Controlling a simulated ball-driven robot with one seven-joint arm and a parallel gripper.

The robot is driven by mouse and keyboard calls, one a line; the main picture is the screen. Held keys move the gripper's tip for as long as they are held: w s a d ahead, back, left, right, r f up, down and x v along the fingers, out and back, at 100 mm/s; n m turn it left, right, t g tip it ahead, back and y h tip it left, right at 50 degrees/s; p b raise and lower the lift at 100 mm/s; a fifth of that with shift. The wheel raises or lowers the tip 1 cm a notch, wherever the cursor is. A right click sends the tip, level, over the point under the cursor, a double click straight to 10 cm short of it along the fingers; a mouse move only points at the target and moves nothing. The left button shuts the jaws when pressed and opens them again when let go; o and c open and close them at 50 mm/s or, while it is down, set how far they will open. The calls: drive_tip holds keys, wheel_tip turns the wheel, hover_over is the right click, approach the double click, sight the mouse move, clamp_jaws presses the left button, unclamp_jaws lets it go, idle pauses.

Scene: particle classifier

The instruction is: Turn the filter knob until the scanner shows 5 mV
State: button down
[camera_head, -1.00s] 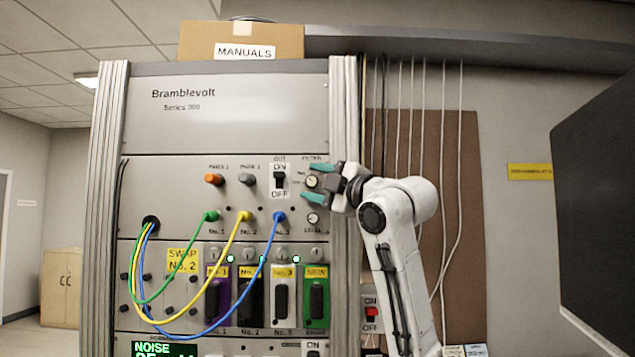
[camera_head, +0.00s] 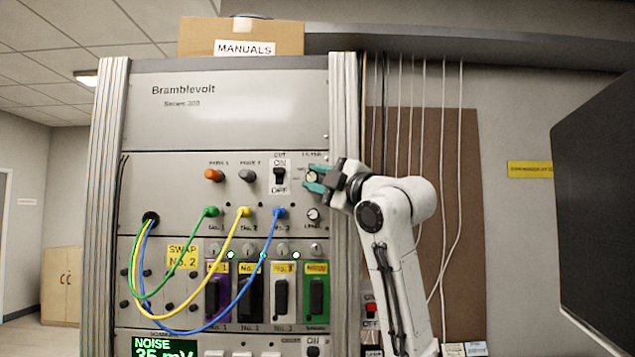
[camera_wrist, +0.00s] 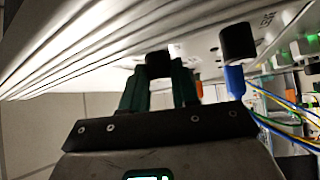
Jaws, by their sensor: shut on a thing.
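The filter knob (camera_head: 313,177) is small and round, at the right of the panel's upper control row. My gripper (camera_head: 316,179) has its green fingers closed around it, one above and one below, and they hide part of it. In the wrist view, a dark knob (camera_wrist: 158,64) sits between the fingertips of my gripper (camera_wrist: 159,76). The scanner display (camera_head: 165,348) is at the bottom of the head view, partly cut off, and reads "NOISE" and "35 mV" in lit text.
A level knob (camera_head: 313,214) is just below the filter knob. An on/off switch (camera_head: 279,179) is to its left. Green, yellow and blue cables (camera_head: 190,331) loop across the panel. A dark screen (camera_head: 600,200) stands far right.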

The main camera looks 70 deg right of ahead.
drive_tip(key=shift+w+a+f+m+h+b, duration=0.15)
drive_tip(key=shift+m+h+b, duration=0.7)
drive_tip(key=shift+m+h, duration=0.75)
drive_tip(key=shift+w+d+f+m+h+b, duration=0.1)
drive_tip(key=shift+f+m+h+b, duration=0.1)
drive_tip(key=shift+m+h+b, duration=1.35)
drive_tip(key=shift+w+a+f+m+h+b, duration=0.15)
drive_tip(key=shift+m+h, duration=0.9)
drive_tip(key=shift+m, duration=1.2)
drive_tip(key=shift+d+m+h, duration=0.1)
drive_tip(key=shift+m+h, duration=0.3)
drive_tip(key=c, duration=0.8)
unclamp_jaws()
drive_tip(key=shift+s+r, duration=0.1)
drive_tip(key=shift+c, duration=0.2)
drive_tip(key=b+v, duration=0.3)
drive_tip(key=v, duration=0.8)
